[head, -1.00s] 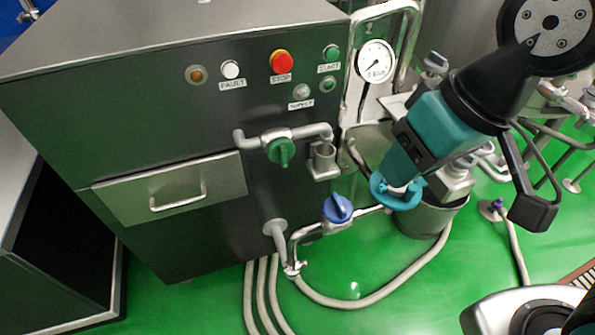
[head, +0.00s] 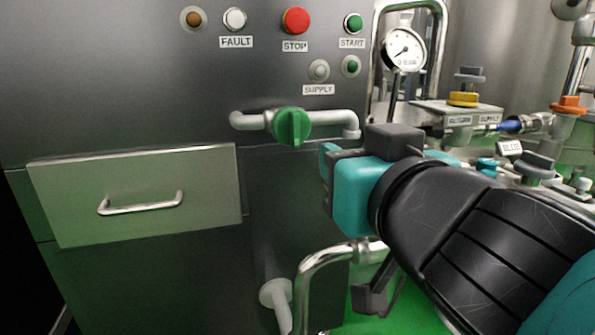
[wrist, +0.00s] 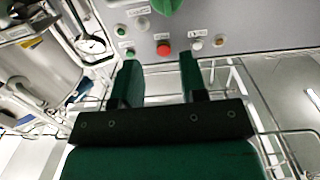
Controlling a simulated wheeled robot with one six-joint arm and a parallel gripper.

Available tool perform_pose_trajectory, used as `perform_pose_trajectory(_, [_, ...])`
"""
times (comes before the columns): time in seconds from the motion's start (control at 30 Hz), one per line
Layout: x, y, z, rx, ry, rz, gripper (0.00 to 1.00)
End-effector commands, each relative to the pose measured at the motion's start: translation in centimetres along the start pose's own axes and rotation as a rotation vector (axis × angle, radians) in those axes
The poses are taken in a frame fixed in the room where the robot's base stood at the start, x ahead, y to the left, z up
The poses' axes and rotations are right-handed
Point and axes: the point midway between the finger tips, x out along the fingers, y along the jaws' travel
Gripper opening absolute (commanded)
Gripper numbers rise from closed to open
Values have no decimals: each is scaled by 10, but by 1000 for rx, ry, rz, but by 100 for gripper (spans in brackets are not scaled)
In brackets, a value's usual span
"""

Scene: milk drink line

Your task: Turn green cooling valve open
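The green cooling valve (head: 292,126) sits on a horizontal grey pipe on the dark cabinet front, below the buttons. Its handle stands roughly upright, across the pipe. In the wrist view the green knob (wrist: 167,5) is cut off by the top edge. My gripper (head: 328,172) is to the right of the valve and a little lower, apart from it in the picture. The wrist view shows the two fingers of my gripper (wrist: 158,78) spread with nothing between them. In the head view the fingers are mostly hidden by the gripper body.
A STOP button (head: 295,20), a START button (head: 353,23) and lamps are above the valve. A drawer (head: 135,195) with a bar handle is at the left. A gauge (head: 404,50) and a metal pipe frame (head: 440,40) stand at the right. A curved steel pipe (head: 318,262) is below my gripper.

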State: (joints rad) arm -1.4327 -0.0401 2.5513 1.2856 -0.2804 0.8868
Motion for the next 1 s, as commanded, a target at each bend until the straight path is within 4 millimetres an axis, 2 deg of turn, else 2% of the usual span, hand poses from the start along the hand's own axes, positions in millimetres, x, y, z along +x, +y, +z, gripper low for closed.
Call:
perform_pose_trajectory(0.03, [-2,-5,6,0,25,-14,39])
perform_pose_trajectory(0.2, [0,-9,-3,-1,60,-25,39])
perform_pose_trajectory(0.43, [25,-8,-9,-7,53,-19,39])
perform_pose_trajectory(0.8, [108,-9,-9,3,55,-18,39])
perform_pose_trajectory(1.0, [146,-10,-10,2,57,-21,39])
